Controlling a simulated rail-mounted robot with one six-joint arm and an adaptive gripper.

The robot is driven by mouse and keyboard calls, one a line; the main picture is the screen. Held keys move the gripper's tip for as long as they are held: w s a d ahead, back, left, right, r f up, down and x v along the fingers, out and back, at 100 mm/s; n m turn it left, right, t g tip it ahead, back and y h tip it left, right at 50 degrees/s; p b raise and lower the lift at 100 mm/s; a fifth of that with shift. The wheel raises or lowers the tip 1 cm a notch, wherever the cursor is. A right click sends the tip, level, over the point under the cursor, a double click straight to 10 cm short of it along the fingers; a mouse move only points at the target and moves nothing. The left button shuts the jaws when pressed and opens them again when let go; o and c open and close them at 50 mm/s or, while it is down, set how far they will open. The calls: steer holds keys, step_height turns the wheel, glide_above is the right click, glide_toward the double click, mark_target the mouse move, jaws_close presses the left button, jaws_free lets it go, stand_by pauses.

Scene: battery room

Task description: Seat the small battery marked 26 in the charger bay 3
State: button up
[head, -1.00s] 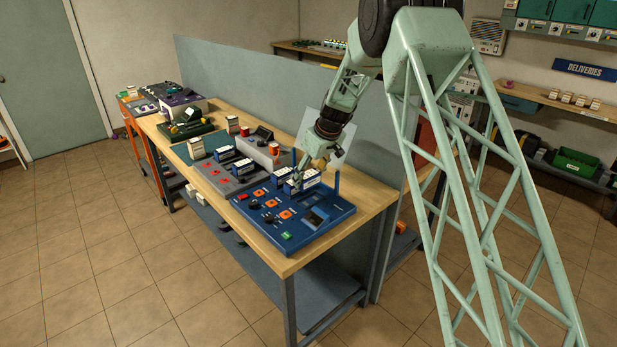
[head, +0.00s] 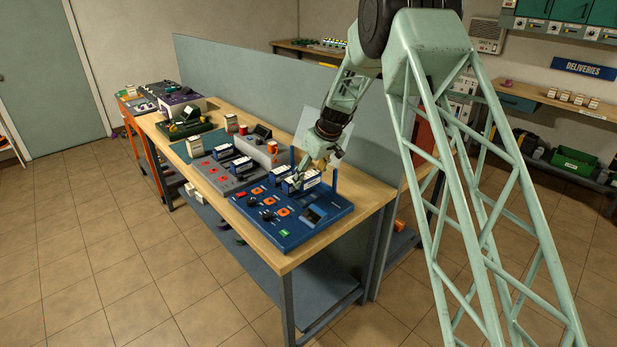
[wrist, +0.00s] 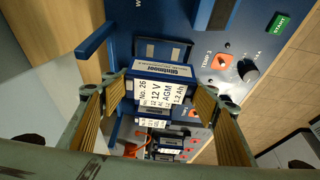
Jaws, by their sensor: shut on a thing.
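The small battery (wrist: 163,88), blue with a white label reading No. 26, 12 V, AGM, 1.2 Ah, is upright between the fingers of my gripper (wrist: 163,98) in the wrist view. My gripper is shut on it. In the head view my gripper (head: 299,177) holds the battery (head: 304,184) at the back right of the blue charger (head: 262,229). A dark bay (wrist: 150,48) shows beside the battery, near an orange button (wrist: 222,62) marked TEMP. 3. The battery's underside is hidden, so I cannot tell how deep it sits.
Another battery (head: 281,175) stands left of the held one. A blue post (head: 336,181) rises at the charger's right rear. A grey charger (head: 218,178) with batteries stands further left. A grey partition (head: 270,95) runs behind the bench.

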mark_target(309, 187)
steer(key=shift+f+b, duration=0.6)
steer(key=shift+f, duration=1.8)
steer(key=shift+b, duration=0.85)
stand_by(0.5)
steer(key=shift+f+b, duration=0.45)
steer(key=shift+f, duration=0.2)
stand_by(0.7)
steer(key=o, duration=0.9)
steer(key=shift+s+r, duration=0.1)
steer(key=shift+p+v, duration=0.3)
steer(key=shift+v, duration=5.1)
